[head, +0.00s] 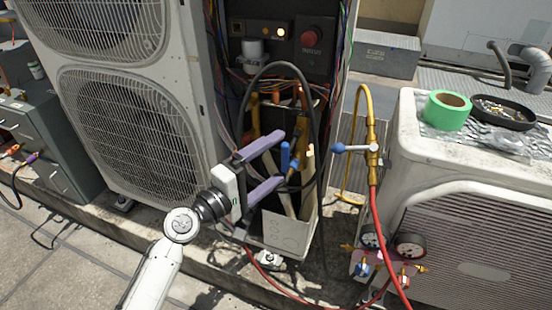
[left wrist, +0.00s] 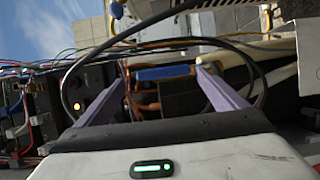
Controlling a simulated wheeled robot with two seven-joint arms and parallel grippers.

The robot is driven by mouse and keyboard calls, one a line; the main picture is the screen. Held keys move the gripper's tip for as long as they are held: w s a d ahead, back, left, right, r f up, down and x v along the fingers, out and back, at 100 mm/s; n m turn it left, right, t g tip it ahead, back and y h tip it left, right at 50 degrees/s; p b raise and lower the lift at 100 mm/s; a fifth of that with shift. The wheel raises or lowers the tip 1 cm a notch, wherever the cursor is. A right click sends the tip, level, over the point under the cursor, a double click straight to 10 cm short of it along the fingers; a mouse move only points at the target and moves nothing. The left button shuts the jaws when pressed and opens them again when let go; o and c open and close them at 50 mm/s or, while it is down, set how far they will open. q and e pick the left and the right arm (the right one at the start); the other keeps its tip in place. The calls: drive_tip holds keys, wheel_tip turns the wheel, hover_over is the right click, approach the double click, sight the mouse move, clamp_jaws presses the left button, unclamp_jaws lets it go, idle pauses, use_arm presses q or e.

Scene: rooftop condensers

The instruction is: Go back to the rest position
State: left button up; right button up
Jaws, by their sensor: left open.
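My left gripper (head: 272,168) is open, with two purple fingers spread apart in front of the open service bay of the tall condenser (head: 135,120). A blue handle (head: 284,156) shows between or just behind the fingers. In the left wrist view the fingers (left wrist: 160,92) are apart, with a blue bar (left wrist: 163,72) beyond them. I cannot tell whether a finger touches it. A black cable (head: 318,130) loops around the bay close to the fingers. My right gripper does not show in either view.
A brass valve with a blue lever (head: 352,148) and red hose (head: 381,225) stands right of the bay. A gauge manifold (head: 385,255) hangs below. Green tape (head: 446,110) and a black dish (head: 502,112) sit on the right unit (head: 415,165). Open pavement (head: 60,265) lies front left.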

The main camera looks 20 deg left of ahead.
use_arm(q)
drive_tip(key=v, duration=0.8)
drive_tip(key=s+d+f+m+g+y, duration=0.2)
drive_tip(key=s+d+f+m+g, duration=0.15)
drive_tip(key=s+f+m, duration=0.5)
drive_tip(key=s+d+f+m+g+y, duration=0.2)
drive_tip(key=s+d+f+m+g, duration=0.3)
drive_tip(key=s+f, duration=0.65)
wheel_tip(320, 180, up, 10)
drive_tip(key=a+m+p, duration=0.2)
drive_tip(key=p, duration=1.4)
drive_tip(key=shift+w+a+f+t+y, duration=0.2)
drive_tip(key=shift+a+t+y, duration=0.15)
drive_tip(key=shift+a+y, duration=0.05)
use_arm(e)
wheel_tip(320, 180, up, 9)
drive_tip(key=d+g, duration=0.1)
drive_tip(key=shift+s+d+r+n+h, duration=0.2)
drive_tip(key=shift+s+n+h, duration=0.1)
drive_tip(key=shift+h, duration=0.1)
use_arm(q)
drive_tip(key=shift+f, duration=0.1)
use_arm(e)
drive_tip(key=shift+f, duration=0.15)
